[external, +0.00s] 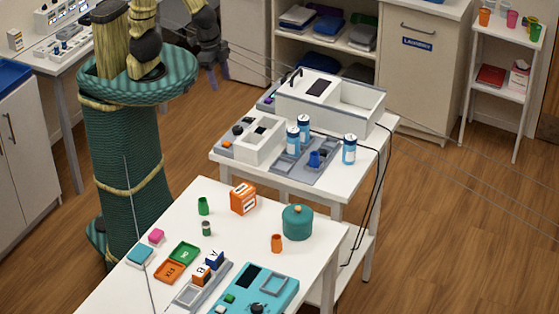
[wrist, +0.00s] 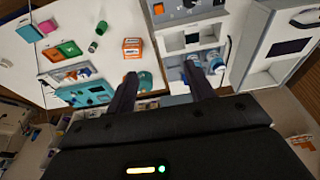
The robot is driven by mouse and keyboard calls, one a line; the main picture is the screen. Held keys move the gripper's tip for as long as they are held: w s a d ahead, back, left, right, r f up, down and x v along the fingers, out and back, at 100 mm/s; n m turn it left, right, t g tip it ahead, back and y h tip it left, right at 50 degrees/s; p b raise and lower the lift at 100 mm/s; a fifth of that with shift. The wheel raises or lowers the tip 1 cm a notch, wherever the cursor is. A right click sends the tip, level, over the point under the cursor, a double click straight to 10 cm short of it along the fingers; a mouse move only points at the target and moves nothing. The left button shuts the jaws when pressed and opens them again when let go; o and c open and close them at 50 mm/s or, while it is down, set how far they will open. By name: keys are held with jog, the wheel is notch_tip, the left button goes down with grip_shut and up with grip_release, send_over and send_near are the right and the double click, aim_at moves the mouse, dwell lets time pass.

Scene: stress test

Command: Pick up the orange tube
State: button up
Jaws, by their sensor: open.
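The orange tube (external: 277,243) is a small upright cylinder on the near white table, just left of the teal lidded pot (external: 297,222). My gripper (external: 218,80) is high up and far from it, beyond the table, beside my column. In the wrist view my gripper (wrist: 160,70) has its two dark fingers spread with nothing between them. The teal pot (wrist: 146,80) shows just right of the left finger there. The tube is not clearly seen in that view; the left finger may hide it.
An orange box (external: 243,198), green tubes and small coloured trays (external: 170,271) share the near table (external: 140,290). A teal device (external: 256,290) lies at its front. The second table (external: 345,185) holds blue-white bottles (external: 349,149) and a white case; a cable hangs off its right side.

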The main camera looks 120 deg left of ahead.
jog(key=w+d+f+n+t+h+b, duration=0.1)
jog(key=w+d+f+n+h+b, duration=0.15)
jog(key=d+f+n, duration=0.4)
jog(key=w+d+f+n+t+h+b, duration=0.1)
jog(key=w+d+f+n+b, duration=0.2)
jog(key=f, duration=0.6)
jog(key=w+d+f+n+t+h+b, duration=0.1)
jog(key=w+d+f+n+h+b, duration=0.15)
jog(key=w+d+f+b, duration=0.4)
jog(key=w+f+n+t+b, duration=0.1)
jog(key=w+n+t+b, duration=0.1)
jog(key=n, duration=0.7)
jog(key=w+d+f+n+t+b, duration=0.1)
jog(key=w+n+t, duration=0.3)
jog(key=n, duration=0.6)
jog(key=shift+w+f+t+b, duration=0.15)
jog(key=shift+f+t+b, duration=0.25)
jog(key=shift+f+b, duration=0.4)
jog(key=shift+d, duration=0.1)
jog(key=p, duration=0.1)
send_near(280, 239)
jog(key=x, duration=0.3)
jog(key=shift+w+r, duration=0.1)
jog(key=shift+r, duration=0.05)
jog(key=shift+w+d+f, duration=0.15)
jog(key=shift+w+f, duration=0.1)
jog(key=shift+w, duration=0.05)
jog(key=shift+w, duration=0.1)
